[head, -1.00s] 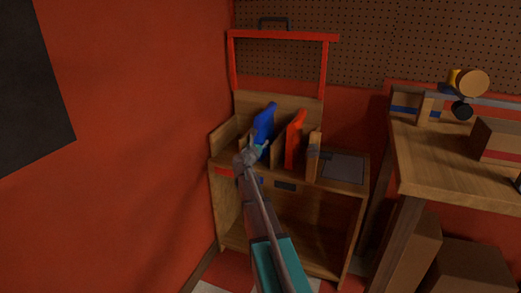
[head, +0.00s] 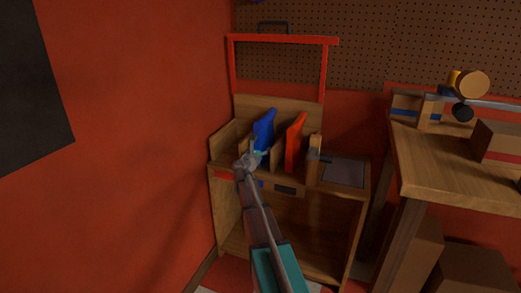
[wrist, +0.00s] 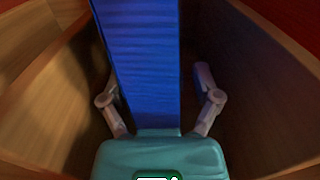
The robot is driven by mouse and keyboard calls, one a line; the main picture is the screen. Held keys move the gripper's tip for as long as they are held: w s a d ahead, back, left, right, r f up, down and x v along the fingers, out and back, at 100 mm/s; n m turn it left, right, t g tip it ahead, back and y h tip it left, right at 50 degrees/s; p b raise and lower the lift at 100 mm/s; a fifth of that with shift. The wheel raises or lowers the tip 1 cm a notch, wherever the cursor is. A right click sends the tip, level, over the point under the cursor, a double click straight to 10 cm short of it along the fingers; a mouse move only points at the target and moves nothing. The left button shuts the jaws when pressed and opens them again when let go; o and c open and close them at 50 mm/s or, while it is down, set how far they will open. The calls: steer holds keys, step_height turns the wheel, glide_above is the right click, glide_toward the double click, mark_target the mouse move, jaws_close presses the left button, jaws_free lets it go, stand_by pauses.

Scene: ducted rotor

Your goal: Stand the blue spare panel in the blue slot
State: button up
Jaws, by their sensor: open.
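The blue spare panel (head: 264,132) stands on edge, leaning a little, in the left part of the wooden rack on the cart. In the wrist view the panel (wrist: 140,60) runs up between the two fingers of my gripper (wrist: 157,85). The fingers are spread, with a clear gap on the right side, so it is not clamped. In the head view my gripper (head: 252,158) is at the panel's near lower end. A small blue mark (head: 260,184) shows on the rack's front edge below it. The panel's bottom edge is hidden.
Wooden dividers (wrist: 40,75) rise close on both sides of my gripper. An orange-red panel (head: 295,143) stands just right of the blue one. A red frame (head: 285,40) rises behind the rack, and a wooden workbench (head: 465,165) stands to the right.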

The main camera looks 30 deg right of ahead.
steer(key=shift+a+r, duration=0.1)
steer(key=shift+r, duration=0.05)
steer(key=v, duration=1.2)
stand_by(0.8)
steer(key=s+a+f+m+g+y, duration=0.65)
steer(key=s+a+f+m, duration=0.4)
steer(key=m, duration=0.55)
steer(key=s+a+f+m+g+y, duration=0.2)
steer(key=s+a+f+m+y, duration=0.2)
steer(key=s+a, duration=0.2)
steer(key=s+a+f+m+g+y, duration=0.2)
steer(key=s+a+f+m+y, duration=0.1)
steer(key=s+a, duration=0.4)
steer(key=a+f+m, duration=0.1)
steer(key=a+m, duration=0.1)
steer(key=a, duration=0.1)
steer(key=shift+a+m+y, duration=0.2)
steer(key=shift+m+y, duration=0.1)
steer(key=shift+y, duration=0.05)
